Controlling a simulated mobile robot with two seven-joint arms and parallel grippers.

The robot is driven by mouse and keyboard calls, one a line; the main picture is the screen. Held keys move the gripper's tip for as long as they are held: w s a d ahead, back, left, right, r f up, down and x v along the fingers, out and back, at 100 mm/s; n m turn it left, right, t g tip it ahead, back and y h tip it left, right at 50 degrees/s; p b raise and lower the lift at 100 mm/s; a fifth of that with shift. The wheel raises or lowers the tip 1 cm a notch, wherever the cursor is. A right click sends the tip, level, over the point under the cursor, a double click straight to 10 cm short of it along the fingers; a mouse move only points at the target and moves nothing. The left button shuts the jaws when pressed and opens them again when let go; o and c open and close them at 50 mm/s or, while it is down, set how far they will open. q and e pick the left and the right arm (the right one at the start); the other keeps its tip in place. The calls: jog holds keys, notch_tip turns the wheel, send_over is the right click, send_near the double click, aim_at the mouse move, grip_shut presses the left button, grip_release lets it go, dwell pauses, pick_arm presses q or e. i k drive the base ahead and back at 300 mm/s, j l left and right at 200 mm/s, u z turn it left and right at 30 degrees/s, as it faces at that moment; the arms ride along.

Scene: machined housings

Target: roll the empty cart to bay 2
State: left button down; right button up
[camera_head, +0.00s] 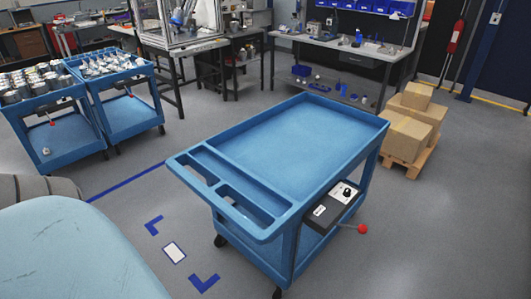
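The empty blue cart (292,141) stands in the middle of the head view, its top tray bare. Its handle end (228,196) points to the lower left, toward me. A black control box with a dial (333,203) and a red-knobbed lever (362,229) sits on its right side. Blue corner marks (204,283) and a white floor plate (174,252) lie on the floor left of the cart; no number on the plate can be read. Neither of my grippers shows in this view.
Two loaded blue carts, one with metal parts (45,106) and one with smaller parts (121,84), stand side by side at the left. Cardboard boxes on a pallet (407,168) stand to the right. A workbench (352,49) is behind. Grey floor (440,240) is clear at the lower right.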

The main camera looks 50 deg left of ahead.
aim_at(284, 168)
jog(key=u, duration=1.2)
